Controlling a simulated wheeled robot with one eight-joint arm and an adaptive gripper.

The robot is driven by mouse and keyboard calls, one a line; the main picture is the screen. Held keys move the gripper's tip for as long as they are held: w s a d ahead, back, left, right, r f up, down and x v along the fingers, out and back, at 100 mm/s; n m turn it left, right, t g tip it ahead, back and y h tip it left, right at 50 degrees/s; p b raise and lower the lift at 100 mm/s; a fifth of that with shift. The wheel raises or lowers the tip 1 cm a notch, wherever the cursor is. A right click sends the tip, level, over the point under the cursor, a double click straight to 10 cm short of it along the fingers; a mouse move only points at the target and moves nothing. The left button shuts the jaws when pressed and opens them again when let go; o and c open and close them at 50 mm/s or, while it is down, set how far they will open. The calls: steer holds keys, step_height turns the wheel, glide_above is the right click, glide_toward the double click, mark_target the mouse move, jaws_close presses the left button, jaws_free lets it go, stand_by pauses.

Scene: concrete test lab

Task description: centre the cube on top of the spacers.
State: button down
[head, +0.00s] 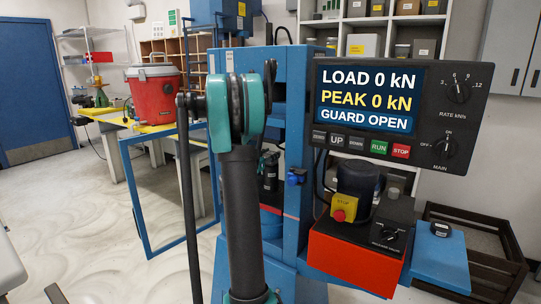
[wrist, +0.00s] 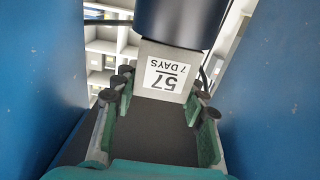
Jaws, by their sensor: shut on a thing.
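The cube, a grey block with a white "57 7 DAYS" label, shows in the wrist view (wrist: 167,73), its label upside down in the picture. My gripper (wrist: 163,92) is shut on the cube, one green-and-black finger at each side. A dark round cylinder (wrist: 180,18) meets the cube's edge at the top of the wrist view. I cannot tell whether it is a spacer or a platen, or whether the cube touches it. In the head view my arm hides the gripper and cube; no spacers can be made out for certain.
The blue press frame (head: 295,110) stands around the work space, and its blue walls (wrist: 45,70) flank my gripper closely. The guard door (head: 135,205) is open at the left. The control display (head: 370,98) reads load 0 kN, guard open. A wooden crate (head: 490,250) is at the right.

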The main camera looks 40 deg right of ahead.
steer(key=shift+f, duration=0.1)
stand_by(0.4)
steer(key=c, duration=0.8)
jaws_free()
steer(key=shift+a, duration=0.1)
steer(key=shift+v, duration=3.9)
